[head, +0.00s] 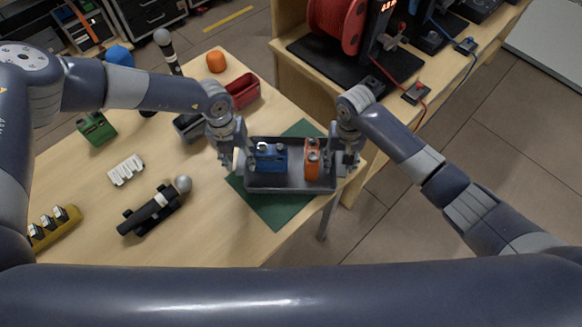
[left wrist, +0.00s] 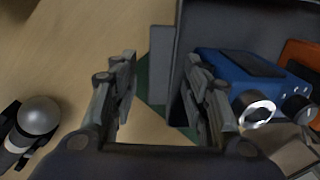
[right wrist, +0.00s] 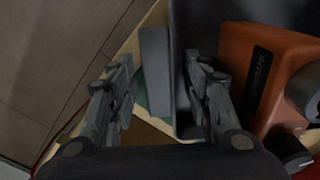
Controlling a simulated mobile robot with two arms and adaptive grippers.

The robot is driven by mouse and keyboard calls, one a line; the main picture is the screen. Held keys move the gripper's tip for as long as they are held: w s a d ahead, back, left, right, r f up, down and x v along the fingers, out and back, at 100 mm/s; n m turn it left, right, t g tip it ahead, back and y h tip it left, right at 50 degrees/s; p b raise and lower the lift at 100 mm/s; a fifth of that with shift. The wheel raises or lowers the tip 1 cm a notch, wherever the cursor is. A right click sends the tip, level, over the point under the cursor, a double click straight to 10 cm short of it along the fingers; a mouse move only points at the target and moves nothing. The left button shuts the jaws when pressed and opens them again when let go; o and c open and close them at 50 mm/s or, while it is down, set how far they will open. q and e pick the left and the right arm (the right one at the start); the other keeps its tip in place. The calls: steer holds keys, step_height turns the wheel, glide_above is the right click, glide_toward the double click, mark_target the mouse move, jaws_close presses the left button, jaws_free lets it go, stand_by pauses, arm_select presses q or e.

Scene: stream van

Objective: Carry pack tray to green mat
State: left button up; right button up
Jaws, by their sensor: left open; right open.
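The dark grey pack tray (head: 290,185) sits over the green mat (head: 270,206) near the table's right corner, and the mat shows around it. A blue box-shaped device (head: 271,158) and an orange one (head: 312,158) stand in the tray. My left gripper (head: 238,160) is open at the tray's left end; in the left wrist view its fingers (left wrist: 160,95) stand either side of a grey end piece. My right gripper (head: 343,158) is open at the right end; in the right wrist view its fingers (right wrist: 160,95) also stand either side of an end piece, with gaps visible.
A red bin (head: 243,91), a green device (head: 96,128), a white block (head: 126,170), a microphone (head: 155,208) and a yellow rack (head: 55,226) lie on the table. A second bench with a red spool (head: 336,25) stands behind at right. The front of the table is clear.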

steer(key=shift+r, duration=0.3)
arm_select(q)
step_height(320, 180, up, 10)
steer(key=a, duration=0.1)
steer(key=shift+r, duration=0.15)
arm_select(e)
step_height(320, 180, up, 12)
steer(key=shift+f, duration=0.25)
steer(key=shift+s, duration=0.1)
